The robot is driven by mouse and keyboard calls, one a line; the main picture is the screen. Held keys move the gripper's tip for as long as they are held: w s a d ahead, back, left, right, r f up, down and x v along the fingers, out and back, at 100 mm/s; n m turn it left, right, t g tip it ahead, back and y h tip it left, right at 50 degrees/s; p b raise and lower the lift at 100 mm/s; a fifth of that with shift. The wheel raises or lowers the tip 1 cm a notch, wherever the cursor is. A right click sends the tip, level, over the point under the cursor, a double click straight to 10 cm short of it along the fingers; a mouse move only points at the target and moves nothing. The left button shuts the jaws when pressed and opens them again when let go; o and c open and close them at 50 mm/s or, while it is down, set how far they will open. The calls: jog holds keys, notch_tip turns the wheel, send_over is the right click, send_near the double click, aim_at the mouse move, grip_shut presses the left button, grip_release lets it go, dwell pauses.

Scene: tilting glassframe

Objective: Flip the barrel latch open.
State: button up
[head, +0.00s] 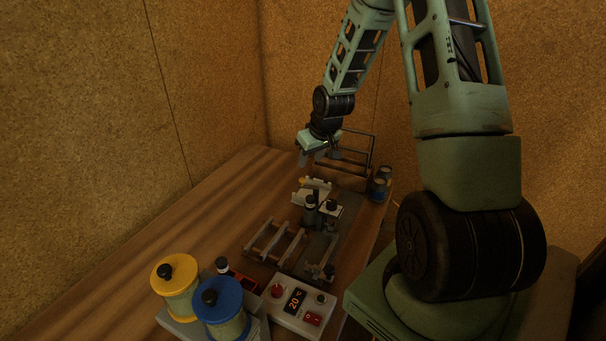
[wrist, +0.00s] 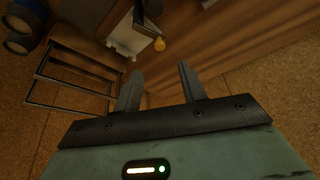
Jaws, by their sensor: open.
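My gripper (head: 317,156) is open and empty at the back of the table. In the head view it hangs in front of the dark rail frame (head: 357,150). In the wrist view its two fingers (wrist: 160,72) stand apart with nothing between them. A white bracket (head: 313,193) with a small yellow knob (head: 302,181) sits below and nearer in the head view. In the wrist view, the white bracket (wrist: 127,38) and yellow knob (wrist: 160,44) lie beyond the fingertips. I cannot tell for sure which part is the barrel latch.
Dark upright cylinders (head: 310,211) and a low rail rack (head: 274,243) stand mid-table. Blue-grey cups (head: 381,184) stand at the right edge. The left tabletop (head: 185,236) is clear.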

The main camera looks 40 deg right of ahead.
aim_at(303, 179)
jog(key=p+x, duration=0.2)
jog(key=x, duration=0.7)
jog(key=shift+f+p, duration=0.35)
